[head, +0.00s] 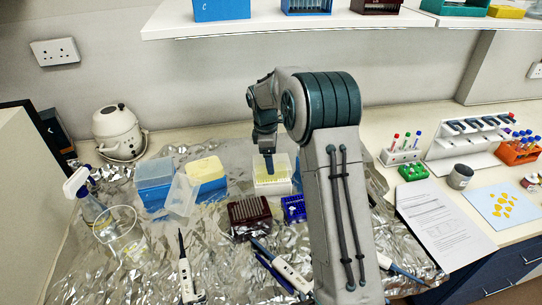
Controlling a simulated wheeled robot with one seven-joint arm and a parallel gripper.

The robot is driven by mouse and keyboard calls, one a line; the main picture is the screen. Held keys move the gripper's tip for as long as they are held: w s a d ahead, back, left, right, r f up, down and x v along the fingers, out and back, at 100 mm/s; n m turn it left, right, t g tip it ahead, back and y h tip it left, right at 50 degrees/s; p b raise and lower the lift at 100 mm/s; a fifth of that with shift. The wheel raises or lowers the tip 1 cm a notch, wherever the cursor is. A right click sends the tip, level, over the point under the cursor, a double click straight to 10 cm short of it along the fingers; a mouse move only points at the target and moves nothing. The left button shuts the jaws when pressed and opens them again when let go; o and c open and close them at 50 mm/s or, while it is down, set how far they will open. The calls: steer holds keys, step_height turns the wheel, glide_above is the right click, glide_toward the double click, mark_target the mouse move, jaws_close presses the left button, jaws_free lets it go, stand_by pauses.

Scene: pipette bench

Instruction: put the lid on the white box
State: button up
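The white box (272,188) stands on the foil-covered bench near the middle, partly behind my arm. Its top looks open, with pale yellow contents showing. My gripper (269,170) points down at the white box, with its fingers in front of or over the box top. I cannot tell whether it touches the box, or whether its fingers are apart or hold anything. A clear, lid-like piece (182,196) leans tilted against the blue boxes to the left, apart from my gripper. I cannot tell for sure that it is the white box's lid.
A blue box (153,187) and a yellow-topped box (207,171) stand left. A dark red rack (249,216) and a blue rack (293,208) stand in front. Pipettes (187,276) lie nearer. A shelf (300,26) hangs above; a glass beaker (117,235) stands far left.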

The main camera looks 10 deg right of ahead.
steer(key=shift+f, duration=0.1)
steer(key=shift+f+b, duration=0.45)
steer(key=shift+f, duration=0.25)
steer(key=shift+f, duration=0.15)
steer(key=shift+f, duration=0.3)
stand_by(0.6)
steer(key=o, duration=1)
step_height(320, 180, up, 14)
steer(key=a+b, duration=0.1)
steer(key=shift+w+a+f+b, duration=0.2)
steer(key=shift+a+b, duration=0.1)
steer(key=shift+b, duration=0.1)
